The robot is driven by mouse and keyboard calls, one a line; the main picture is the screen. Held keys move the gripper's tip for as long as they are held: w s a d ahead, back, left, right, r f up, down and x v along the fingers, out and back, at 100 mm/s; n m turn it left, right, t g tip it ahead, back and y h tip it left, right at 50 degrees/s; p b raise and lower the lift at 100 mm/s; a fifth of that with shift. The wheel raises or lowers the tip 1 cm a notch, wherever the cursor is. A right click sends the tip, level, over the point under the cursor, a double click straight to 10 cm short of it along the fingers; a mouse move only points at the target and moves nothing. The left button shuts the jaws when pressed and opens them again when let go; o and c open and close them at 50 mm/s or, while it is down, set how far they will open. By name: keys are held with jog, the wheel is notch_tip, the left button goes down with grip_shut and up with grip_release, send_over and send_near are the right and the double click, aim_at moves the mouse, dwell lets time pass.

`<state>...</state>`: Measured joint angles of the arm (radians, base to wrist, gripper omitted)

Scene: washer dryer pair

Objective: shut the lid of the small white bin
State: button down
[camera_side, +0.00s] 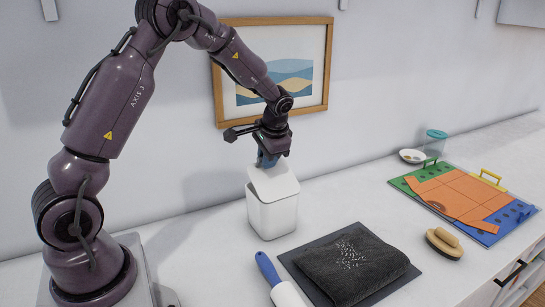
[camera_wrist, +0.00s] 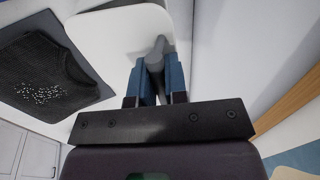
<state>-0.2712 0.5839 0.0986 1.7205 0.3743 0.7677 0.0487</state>
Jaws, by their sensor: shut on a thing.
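The small white bin (camera_side: 272,212) stands upright on the counter near the wall. Its white lid (camera_side: 271,180) sits at the top, tilted, with its edge by my gripper raised; the exact gap is hard to tell. My gripper (camera_side: 267,160) points down at the lid's wall-side edge. In the wrist view, the blue fingers of my gripper (camera_wrist: 159,70) are closed around a grey piece (camera_wrist: 157,48) that appears to be part of the lid. The broad white surface beyond it (camera_wrist: 115,35) is the lid's top. The bin's inside is hidden.
A dark folded garment (camera_side: 352,266) with white specks lies on a grey mat right of the bin. A blue-handled tool (camera_side: 272,275) lies in front. A brush (camera_side: 443,241) and a colourful board (camera_side: 465,195) are further right. A framed picture (camera_side: 219,95) hangs behind.

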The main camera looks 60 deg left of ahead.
jog(key=a+f+h, duration=0.2)
jog(key=shift+h, duration=0.4)
jog(key=shift+s+a+f+h, duration=0.1)
jog(key=shift+a+f+h, duration=0.2)
jog(key=shift+f+h, duration=0.35)
jog(key=shift+a+f+h, duration=0.3)
jog(key=shift+f+h, duration=0.05)
jog(key=shift+f, duration=0.55)
jog(key=c, duration=1.1)
grip_release()
jog(key=shift+c, duration=0.2)
notch_tip(320, 180, up, 13)
send_over(261, 169)
jog(key=w+a, duration=0.1)
jog(key=a, duration=0.3)
jog(key=shift+w+d, duration=0.15)
jog(key=shift+w, duration=0.05)
